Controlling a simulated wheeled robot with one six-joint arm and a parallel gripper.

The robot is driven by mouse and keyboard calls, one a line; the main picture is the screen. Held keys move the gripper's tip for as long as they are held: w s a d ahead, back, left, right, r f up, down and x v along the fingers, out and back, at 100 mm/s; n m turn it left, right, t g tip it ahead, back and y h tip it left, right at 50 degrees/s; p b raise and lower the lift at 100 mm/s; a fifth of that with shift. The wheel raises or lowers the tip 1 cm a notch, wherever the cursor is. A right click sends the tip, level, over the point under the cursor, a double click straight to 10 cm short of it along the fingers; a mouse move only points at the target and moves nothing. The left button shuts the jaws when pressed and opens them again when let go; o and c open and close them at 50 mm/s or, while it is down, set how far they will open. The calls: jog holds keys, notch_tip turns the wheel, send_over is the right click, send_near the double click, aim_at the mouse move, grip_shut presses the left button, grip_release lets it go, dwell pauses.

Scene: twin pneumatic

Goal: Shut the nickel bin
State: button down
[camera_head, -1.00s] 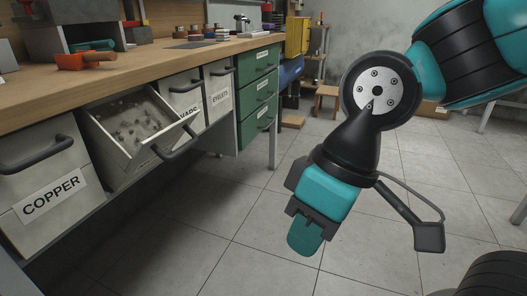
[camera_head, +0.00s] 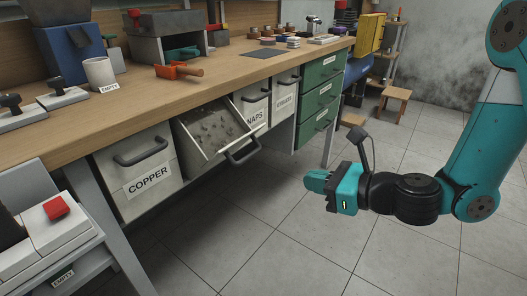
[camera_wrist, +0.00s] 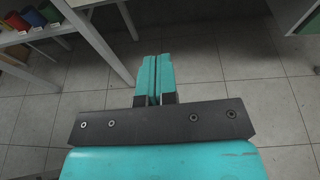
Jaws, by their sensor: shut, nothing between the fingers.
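One tilt-out bin (camera_head: 213,132) under the bench hangs tipped open, with small pieces inside and a dark handle (camera_head: 243,153) on its front. Its label is not visible, so I cannot read whether it says nickel. It sits between the closed COPPER bin (camera_head: 138,172) and a closed bin whose label reads like SNAPS (camera_head: 254,109). My gripper (camera_head: 310,182) is shut and empty, over the floor to the right of the open bin and apart from it, pointing left. Its closed teal fingers also show in the wrist view (camera_wrist: 154,72), with floor behind them.
A wooden workbench (camera_head: 225,72) runs above the bins, with tools and a white cup (camera_head: 99,73) on it. Green drawers (camera_head: 318,98) are closed at the right end. A grey stand (camera_head: 60,235) is at lower left. The tiled floor (camera_head: 270,255) before the bins is clear.

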jog(key=w+a, duration=0.8)
jog(key=a, duration=0.2)
jog(key=shift+f+p, duration=0.3)
jog(key=shift+f, duration=0.05)
jog(key=shift+w+a+r, duration=0.1)
jog(key=p, duration=0.3)
jog(key=shift+w+a+r, duration=0.1)
jog(key=shift+w+r, duration=0.05)
jog(key=shift+r, duration=0.25)
